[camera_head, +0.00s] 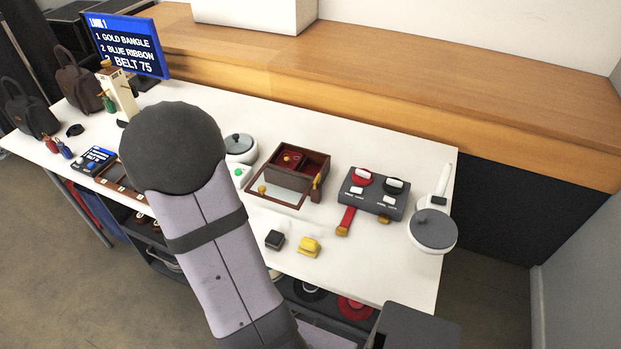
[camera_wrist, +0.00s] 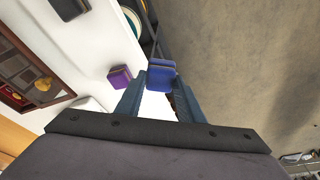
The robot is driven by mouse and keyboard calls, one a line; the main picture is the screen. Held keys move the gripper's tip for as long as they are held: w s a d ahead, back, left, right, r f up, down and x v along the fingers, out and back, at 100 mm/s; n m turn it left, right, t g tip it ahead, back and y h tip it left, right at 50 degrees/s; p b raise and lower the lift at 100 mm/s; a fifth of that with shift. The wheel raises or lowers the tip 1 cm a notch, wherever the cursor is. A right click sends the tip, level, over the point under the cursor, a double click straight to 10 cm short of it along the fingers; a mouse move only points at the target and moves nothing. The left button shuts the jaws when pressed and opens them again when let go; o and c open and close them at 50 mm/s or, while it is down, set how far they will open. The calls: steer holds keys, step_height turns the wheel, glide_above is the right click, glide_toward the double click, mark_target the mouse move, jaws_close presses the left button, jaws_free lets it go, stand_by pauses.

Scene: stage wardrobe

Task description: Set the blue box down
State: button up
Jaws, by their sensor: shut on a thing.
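The blue box (camera_wrist: 161,69) is between the fingertips of my gripper (camera_wrist: 160,80) in the wrist view. The gripper is shut on it. The box shows near the white table's edge, with brown floor visible beyond it. I cannot tell its height above the table. In the head view my arm hides the gripper and the blue box. A purple box (camera_wrist: 120,77) stands on the white table just left of the blue box in the wrist view, apart from it.
A black box (camera_head: 275,239) and a yellow box (camera_head: 308,246) stand on the white table (camera_head: 350,275) near its front. Behind them are an open wooden jewellery box (camera_head: 322,160), a dark grey control panel (camera_head: 373,196) and a grey round-topped device (camera_head: 433,230). A sign (camera_head: 127,45) stands at back left.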

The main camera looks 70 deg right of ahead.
steer(key=w+a+n+y, duration=0.1)
steer(key=w+a+n, duration=0.3)
steer(key=w+a, duration=0.55)
steer(key=d+r+m, duration=0.1)
steer(key=d+r, duration=0.2)
steer(key=d, duration=2)
steer(key=m+p, duration=0.2)
glide_above(310, 174)
steer(key=s, duration=0.2)
steer(key=shift+h, duration=0.3)
steer(key=shift+s+a+f+x, duration=0.1)
steer(key=shift+s+a+x, duration=0.15)
steer(key=shift+x, duration=1.05)
steer(key=shift+s+a+f+x, duration=0.1)
steer(key=shift+s+a+x, duration=0.1)
steer(key=shift+x, duration=1.05)
steer(key=shift+s+a+x, duration=0.15)
steer(key=shift+a+x, duration=0.1)
steer(key=shift+x, duration=1.05)
steer(key=shift+f+n+b, duration=0.1)
steer(key=shift+n+b, duration=0.2)
